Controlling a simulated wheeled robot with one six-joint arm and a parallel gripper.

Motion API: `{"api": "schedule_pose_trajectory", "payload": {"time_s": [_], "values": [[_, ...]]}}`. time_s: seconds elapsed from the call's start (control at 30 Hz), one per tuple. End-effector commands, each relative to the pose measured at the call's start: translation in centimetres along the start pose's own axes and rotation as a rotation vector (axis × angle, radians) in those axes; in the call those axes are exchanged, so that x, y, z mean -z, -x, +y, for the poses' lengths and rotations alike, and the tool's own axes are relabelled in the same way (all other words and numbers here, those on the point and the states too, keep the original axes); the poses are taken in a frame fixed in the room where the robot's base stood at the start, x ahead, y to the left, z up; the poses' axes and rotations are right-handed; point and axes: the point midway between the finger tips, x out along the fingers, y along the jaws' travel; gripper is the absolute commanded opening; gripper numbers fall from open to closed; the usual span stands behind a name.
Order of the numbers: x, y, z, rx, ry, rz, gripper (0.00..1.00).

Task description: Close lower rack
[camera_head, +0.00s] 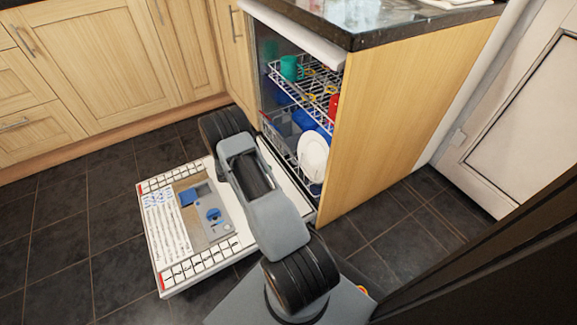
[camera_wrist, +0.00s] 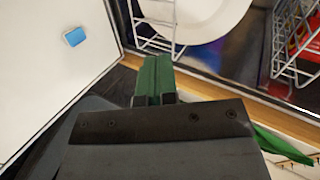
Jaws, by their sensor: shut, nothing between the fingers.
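The lower rack (camera_head: 283,150) is a white wire rack low in the open dishwasher, with a white plate (camera_head: 313,155) standing at its front. The rack looks mostly inside the cavity; my arm hides part of it. In the wrist view, white rack wires (camera_wrist: 157,28) and the plate (camera_wrist: 205,14) show at the top. My gripper (camera_wrist: 153,80), with green fingertips, is shut and empty, pointing toward the rack wires. Whether it touches them I cannot tell. In the head view my arm hides the fingertips.
The dishwasher door (camera_head: 165,248) is folded down flat, a white panel with a blue detergent cup. The upper rack (camera_head: 315,80) holds green and red cups. A wooden side panel (camera_head: 395,120) and granite counter edge (camera_head: 425,27) bound the right. Tiled floor (camera_head: 60,225) is clear at left.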

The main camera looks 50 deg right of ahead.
Motion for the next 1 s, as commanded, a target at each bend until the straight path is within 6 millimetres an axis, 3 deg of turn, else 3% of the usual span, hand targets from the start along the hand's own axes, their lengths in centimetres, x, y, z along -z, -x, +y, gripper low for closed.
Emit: {"api": "schedule_pose_trajectory", "payload": {"time_s": [0.27, 0.8, 1.0], "values": [[0.2, -1.0, -0.1, 0.012, -0.152, 0.011, 0.0], [0.2, -10.4, 0.1, 0.011, -0.151, 0.008, 0.0], [0.4, -12.3, -1.4, 0.012, -0.152, 0.007, 0.0]]}}
